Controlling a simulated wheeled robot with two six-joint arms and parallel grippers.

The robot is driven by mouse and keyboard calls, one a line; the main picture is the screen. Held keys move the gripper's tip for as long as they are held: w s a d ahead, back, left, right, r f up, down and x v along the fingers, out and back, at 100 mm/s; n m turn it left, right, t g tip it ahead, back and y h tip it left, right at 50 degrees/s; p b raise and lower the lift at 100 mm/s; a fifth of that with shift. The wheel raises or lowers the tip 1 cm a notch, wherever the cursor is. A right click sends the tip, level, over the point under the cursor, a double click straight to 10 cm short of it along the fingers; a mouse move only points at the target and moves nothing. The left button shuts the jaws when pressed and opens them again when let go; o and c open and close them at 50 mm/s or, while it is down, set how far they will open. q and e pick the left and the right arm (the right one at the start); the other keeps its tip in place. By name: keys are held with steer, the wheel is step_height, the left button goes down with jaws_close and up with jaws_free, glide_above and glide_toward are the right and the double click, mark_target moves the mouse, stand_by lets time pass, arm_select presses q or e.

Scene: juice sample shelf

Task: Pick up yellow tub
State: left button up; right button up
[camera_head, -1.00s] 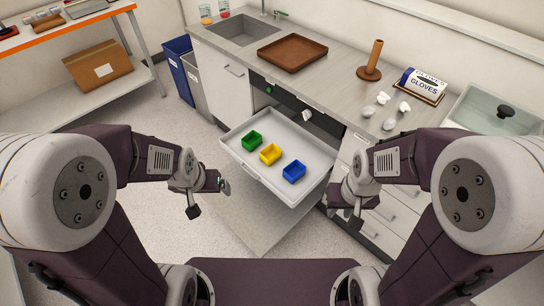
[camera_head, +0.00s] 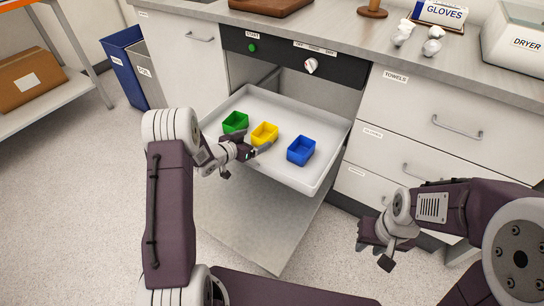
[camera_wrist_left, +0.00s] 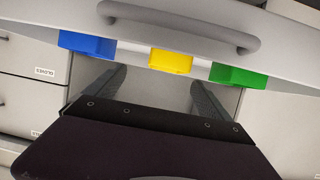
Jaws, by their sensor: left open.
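The yellow tub (camera_head: 265,134) sits in the pulled-out white tray drawer (camera_head: 275,172), between the green tub (camera_head: 235,122) and the blue tub (camera_head: 301,150). My left gripper (camera_head: 251,147) is open and empty at the drawer's front left, just in front of the yellow tub. In the left wrist view, which is upside down, the yellow tub (camera_wrist_left: 170,62) lies beyond the open fingers (camera_wrist_left: 155,90), roughly between them, with the blue (camera_wrist_left: 86,44) and green (camera_wrist_left: 238,75) tubs either side. My right gripper (camera_head: 372,238) is low at the right, away from the drawer; its jaw opening is unclear.
The drawer's handle (camera_wrist_left: 180,25) and front wall show close to the left gripper in the wrist view. The counter (camera_head: 330,35) with a control panel (camera_head: 290,58) is above the drawer. Closed drawers (camera_head: 440,125) stand at the right, bins (camera_head: 125,65) at the left.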

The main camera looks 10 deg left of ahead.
mark_target(258, 141)
arm_select(q)
steer(key=f, duration=0.2)
steer(key=shift+s+a+f, duration=0.2)
steer(key=shift+a+f, duration=0.1)
steer(key=shift+a+r, duration=0.1)
steer(key=b+x, duration=0.2)
steer(key=x, duration=0.1)
steer(key=shift+w+f, duration=0.2)
steer(key=shift+w, duration=0.2)
steer(key=b+x, duration=0.1)
steer(key=x, duration=0.1)
steer(key=b+x, duration=0.2)
steer(key=shift+w+a+f+b, duration=0.1)
steer(key=shift+w+a+b, duration=0.05)
steer(key=shift+w+b, duration=0.15)
steer(key=shift+w, duration=0.3)
arm_select(e)
step_height(258, 141, down, 7)
